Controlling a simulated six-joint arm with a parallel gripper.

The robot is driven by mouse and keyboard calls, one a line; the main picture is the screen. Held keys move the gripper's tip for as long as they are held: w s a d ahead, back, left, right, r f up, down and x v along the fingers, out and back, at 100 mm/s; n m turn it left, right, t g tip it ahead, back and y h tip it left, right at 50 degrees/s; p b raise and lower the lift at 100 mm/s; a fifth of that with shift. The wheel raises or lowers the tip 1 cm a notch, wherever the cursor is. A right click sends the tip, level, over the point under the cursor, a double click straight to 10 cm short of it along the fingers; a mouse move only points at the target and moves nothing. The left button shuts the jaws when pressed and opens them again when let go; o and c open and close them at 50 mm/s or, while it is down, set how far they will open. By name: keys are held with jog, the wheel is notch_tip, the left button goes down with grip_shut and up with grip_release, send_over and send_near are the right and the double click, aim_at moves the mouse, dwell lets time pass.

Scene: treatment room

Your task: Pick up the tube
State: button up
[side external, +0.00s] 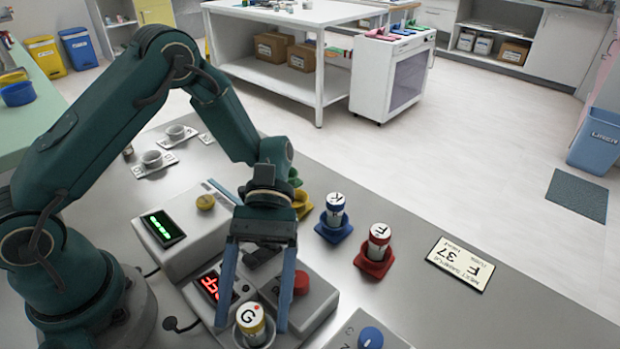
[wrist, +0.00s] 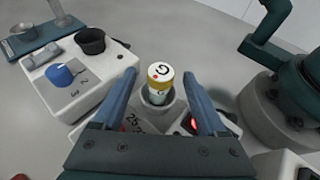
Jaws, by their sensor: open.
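A white tube with a yellow band and a "G" on its cap (side external: 251,319) stands upright in a round grey holder at the front of a grey device. It also shows in the wrist view (wrist: 160,78). My gripper (side external: 252,328) points down over it, open, with one blue finger on each side. In the wrist view a gap shows between tube and fingers. A blue-banded tube (side external: 335,208) stands in a blue holder (side external: 333,232), and a red-banded tube marked "F" (side external: 379,239) stands in a red holder (side external: 375,266).
A card reading "F 37" (side external: 460,264) lies right of the red holder. The device has a red display (side external: 215,287) and red button (side external: 301,282). A green-display device (side external: 165,228) stands behind. A blue-knobbed box (side external: 370,338) is close at right. Bench beyond the card is clear.

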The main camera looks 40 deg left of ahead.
aim_at(249, 334)
jog(key=shift+x, duration=2.45)
jog(key=shift+c, duration=0.3)
grip_shut()
jog(key=shift+r, duration=0.15)
